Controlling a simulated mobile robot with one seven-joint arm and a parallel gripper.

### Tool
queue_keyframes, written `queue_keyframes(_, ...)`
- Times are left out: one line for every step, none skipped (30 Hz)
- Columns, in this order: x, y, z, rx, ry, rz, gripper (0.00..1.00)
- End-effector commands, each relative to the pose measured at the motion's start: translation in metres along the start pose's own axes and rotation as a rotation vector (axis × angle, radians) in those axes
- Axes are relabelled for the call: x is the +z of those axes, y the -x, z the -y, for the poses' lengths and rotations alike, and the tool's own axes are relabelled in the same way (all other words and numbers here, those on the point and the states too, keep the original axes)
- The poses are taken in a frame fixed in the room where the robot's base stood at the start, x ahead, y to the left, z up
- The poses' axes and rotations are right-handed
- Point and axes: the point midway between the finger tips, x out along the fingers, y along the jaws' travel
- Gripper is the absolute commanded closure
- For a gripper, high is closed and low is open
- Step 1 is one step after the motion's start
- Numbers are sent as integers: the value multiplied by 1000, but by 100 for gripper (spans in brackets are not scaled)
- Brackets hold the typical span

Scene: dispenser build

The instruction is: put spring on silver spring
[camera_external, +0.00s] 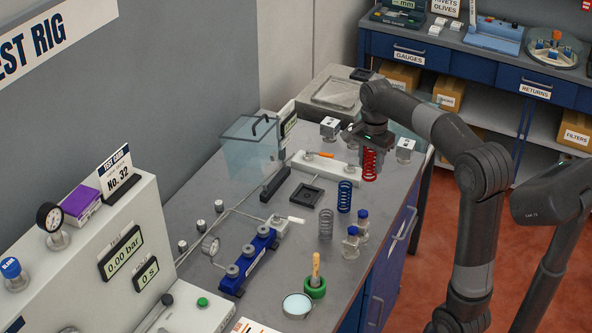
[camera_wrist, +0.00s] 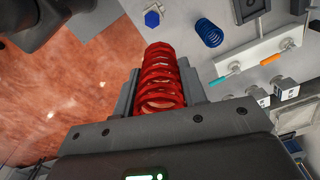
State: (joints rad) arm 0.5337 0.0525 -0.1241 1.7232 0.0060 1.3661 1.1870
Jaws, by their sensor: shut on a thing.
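My gripper (camera_external: 369,146) is shut on a red spring (camera_external: 370,165), which hangs upright below the fingers over the far right part of the bench. In the wrist view the red spring (camera_wrist: 160,82) sits between the jaws. I cannot tell how far its lower end is from the bench. The silver spring (camera_external: 326,224) stands upright on the bench, nearer the camera and to the left of my gripper. A blue spring (camera_external: 345,197) stands upright between them; it also shows in the wrist view (camera_wrist: 209,33).
Two blue-capped bottles (camera_external: 351,243) stand right of the silver spring. A blue manifold (camera_external: 248,262) lies to its left. A white rail (camera_external: 325,164) with an orange piece lies beside my gripper. A clear box (camera_external: 247,147) stands at the wall. A black square frame (camera_external: 306,195) lies mid-bench.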

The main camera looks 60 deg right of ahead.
Motion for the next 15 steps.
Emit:
queue_keyframes(5,-2,2,1,13,0,86)
queue_keyframes(8,-4,5,2,18,1,86)
queue_keyframes(14,-8,9,2,21,1,86)
queue_keyframes(19,-12,13,2,22,1,86)
queue_keyframes(24,-16,16,3,22,1,86)
queue_keyframes(32,-21,22,3,21,1,86)
queue_keyframes(37,-26,27,3,21,1,86)
queue_keyframes(43,-30,31,4,20,2,86)
queue_keyframes(50,-36,36,4,20,1,86)
queue_keyframes(56,-40,41,3,20,1,86)
queue_keyframes(61,-44,45,3,20,1,86)
queue_keyframes(67,-49,50,4,18,1,86)
queue_keyframes(72,-52,54,3,19,1,86)
queue_keyframes(76,-56,57,2,17,1,86)
queue_keyframes(81,-59,61,2,17,1,86)
